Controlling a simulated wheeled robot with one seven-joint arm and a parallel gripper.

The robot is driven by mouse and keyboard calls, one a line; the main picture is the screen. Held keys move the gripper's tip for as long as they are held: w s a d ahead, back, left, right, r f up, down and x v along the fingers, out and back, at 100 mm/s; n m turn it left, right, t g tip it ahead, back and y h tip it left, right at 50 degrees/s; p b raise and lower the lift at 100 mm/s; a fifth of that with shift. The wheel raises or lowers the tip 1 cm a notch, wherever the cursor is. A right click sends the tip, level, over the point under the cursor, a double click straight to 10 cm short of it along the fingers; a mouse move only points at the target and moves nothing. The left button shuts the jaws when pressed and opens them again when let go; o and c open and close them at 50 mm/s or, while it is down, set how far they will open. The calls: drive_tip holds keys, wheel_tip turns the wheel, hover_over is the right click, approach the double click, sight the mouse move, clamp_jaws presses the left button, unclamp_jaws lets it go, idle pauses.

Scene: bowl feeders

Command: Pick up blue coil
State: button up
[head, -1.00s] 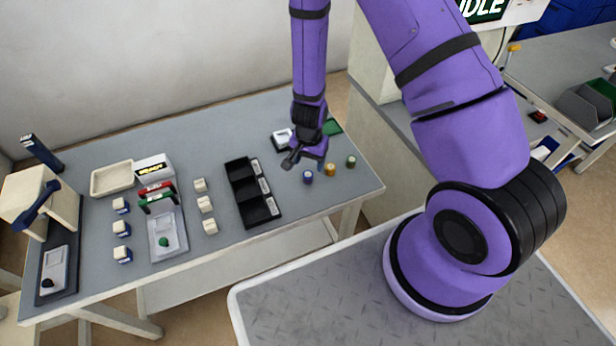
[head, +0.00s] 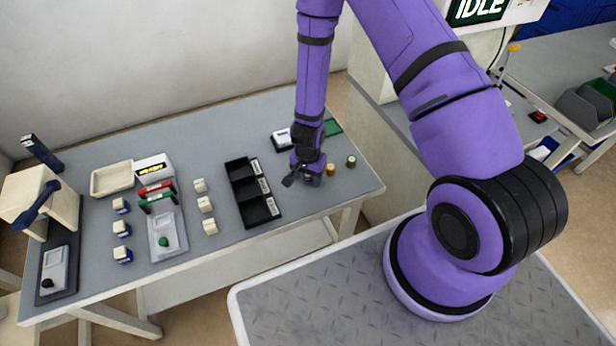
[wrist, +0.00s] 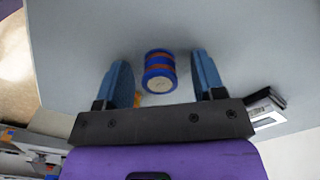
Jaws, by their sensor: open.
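The blue coil (wrist: 160,72) shows in the wrist view as a short cylinder with blue and brown bands and a pale end face. My gripper (wrist: 162,80) is open, with one blue finger on each side of the coil and a visible gap to both. In the head view my gripper (head: 306,180) is low over the right part of the table and mostly hides the coil.
A black three-compartment tray (head: 252,193) stands left of the gripper. A white-and-black device (head: 283,138) and a green mat (head: 332,127) lie behind it. White blocks (head: 205,205) stand farther left. The table front (head: 310,205) is clear.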

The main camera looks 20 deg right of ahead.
drive_tip(key=c, duration=1)
drive_tip(key=shift+r, duration=0.1)
